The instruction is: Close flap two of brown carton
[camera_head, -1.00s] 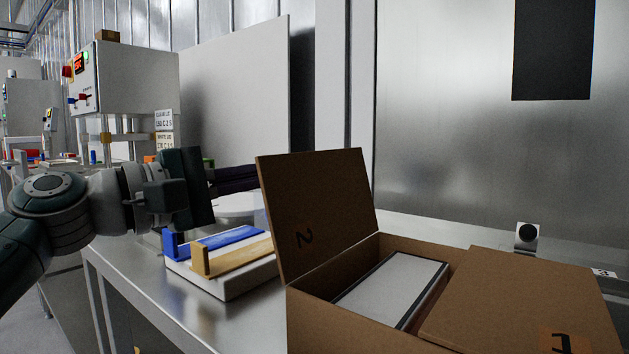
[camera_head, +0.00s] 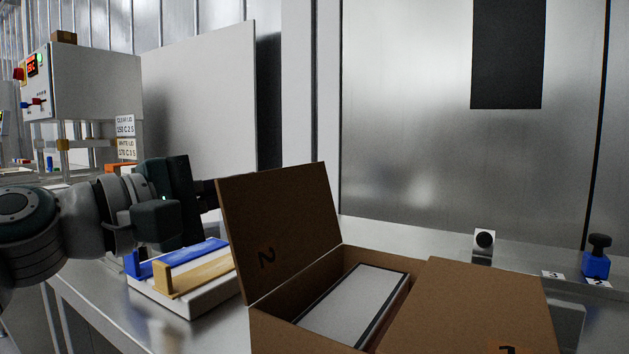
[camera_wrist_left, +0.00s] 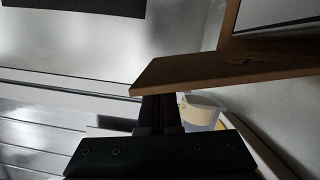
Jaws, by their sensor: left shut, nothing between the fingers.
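The brown carton (camera_head: 290,333) stands open on the bench, with a white panel with dark edges (camera_head: 352,300) inside. Flap two (camera_head: 280,225), marked 2, stands raised on its left side and leans outward. Flap one (camera_head: 470,305) lies flat over the right part. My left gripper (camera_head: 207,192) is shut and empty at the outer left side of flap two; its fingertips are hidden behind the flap. In the left wrist view the dark fingers (camera_wrist_left: 160,112) reach the flap's edge (camera_wrist_left: 225,72); contact cannot be told. My right gripper is not in view.
A white fixture with a blue bar (camera_head: 190,255) and a yellow bar (camera_head: 190,274) sits left of the carton, below my left gripper. A small white block with a black disc (camera_head: 484,241) and a blue knobbed part (camera_head: 597,258) stand behind the carton at right.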

